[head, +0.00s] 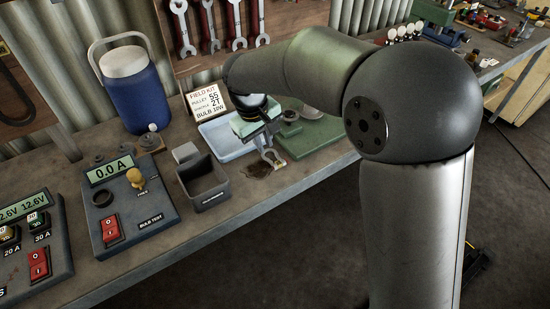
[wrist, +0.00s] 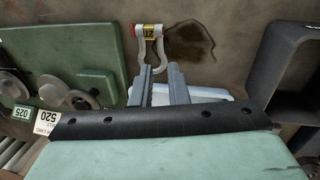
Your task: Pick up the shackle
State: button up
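The shackle (head: 275,160) is a pale grey bow lying on the bench beside a dark stain. In the wrist view the shackle (wrist: 160,50) shows a yellow tag and a red end on its pin, with its rounded bow towards my fingers. My gripper (wrist: 160,70) is open, with two grey fingers apart and nothing seen held between them. The fingertips are at the bow end in the picture; whether they touch it or are above it I cannot tell.
A green board (head: 309,138) with round metal parts lies beside the shackle, and a light blue tray (head: 222,146) lies behind. An open dark grey bin (head: 205,184) stands to the left. The blue jug (head: 137,95) and test boxes are farther left.

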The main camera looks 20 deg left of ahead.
aim_at(269, 160)
jog(key=shift+w+d+f+p, duration=0.1)
jog(key=shift+d+f+p, duration=0.1)
jog(key=shift+f, duration=0.8)
jog(key=shift+w+d+f+p, duration=0.1)
jog(key=shift+w+f+p, duration=0.05)
jog(key=shift+f, duration=0.85)
jog(key=shift+w+d+f+p, duration=0.1)
jog(key=shift+f+p, duration=0.1)
jog(key=shift+f, duration=0.8)
grip_shut()
jog(key=shift+r, duration=0.1)
jog(key=shift+r, duration=0.55)
jog(key=r, duration=0.2)
jog(key=shift+s+d+r+b, duration=0.15)
jog(key=shift+s+r+b, duration=0.1)
jog(key=shift+r+b, duration=0.05)
jog(key=s+d+r+b, duration=0.2)
jog(key=s+d+r, duration=0.5)
jog(key=s+r, duration=0.2)
jog(key=shift+s+d+b, duration=0.25)
jog(key=shift+s+b, duration=0.05)
jog(key=shift+s, duration=0.8)
jog(key=shift+r, duration=0.15)
